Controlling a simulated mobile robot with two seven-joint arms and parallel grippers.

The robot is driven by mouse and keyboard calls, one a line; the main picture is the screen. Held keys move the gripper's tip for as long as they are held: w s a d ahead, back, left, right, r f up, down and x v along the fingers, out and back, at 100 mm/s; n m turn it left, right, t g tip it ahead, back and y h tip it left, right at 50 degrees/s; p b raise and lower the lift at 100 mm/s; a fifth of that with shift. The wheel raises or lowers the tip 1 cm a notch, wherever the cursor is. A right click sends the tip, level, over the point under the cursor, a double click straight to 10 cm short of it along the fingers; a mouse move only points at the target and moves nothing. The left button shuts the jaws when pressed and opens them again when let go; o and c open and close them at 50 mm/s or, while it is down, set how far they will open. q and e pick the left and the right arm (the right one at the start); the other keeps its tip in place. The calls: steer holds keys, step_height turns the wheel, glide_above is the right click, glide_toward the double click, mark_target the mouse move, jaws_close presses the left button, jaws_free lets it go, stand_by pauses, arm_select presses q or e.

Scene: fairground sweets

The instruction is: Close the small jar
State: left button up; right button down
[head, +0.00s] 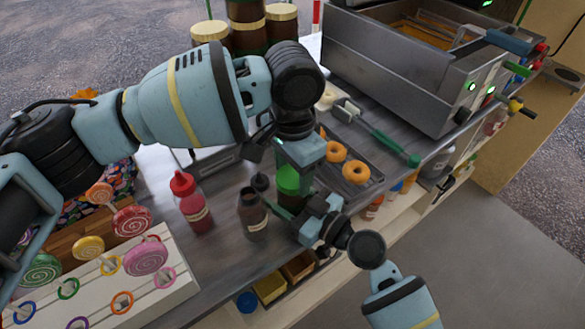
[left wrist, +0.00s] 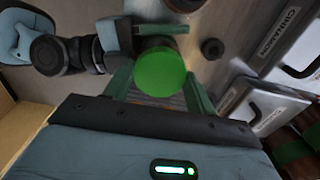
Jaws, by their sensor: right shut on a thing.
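The small jar (head: 288,201) has a dark body and a green lid (head: 289,179) on top of it; whether the lid is seated cannot be told. My right gripper (head: 291,213) comes from the lower right and is shut on the jar's body. My left gripper (left wrist: 161,82) points down from above, its green fingers apart on either side of the lid, which shows as a green disc in the left wrist view (left wrist: 159,70). I cannot tell whether the fingers touch it. In the head view, my left gripper and arm partly cover the space above the jar.
A dark open bottle (head: 252,214) and a red squeeze bottle (head: 192,206) stand left of the jar. Doughnuts (head: 355,172) lie on a tray at the right. A steel fryer (head: 400,80) stands behind. A lollipop rack (head: 130,285) fills the front left.

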arm_select(q)
steer(key=shift+c, duration=1.1)
steer(key=shift+m, duration=1)
steer(key=o, duration=1.1)
steer(key=shift+o, duration=0.2)
step_height(320, 180, up, 12)
arm_select(e)
steer(key=shift+c, duration=2.2)
jaws_free()
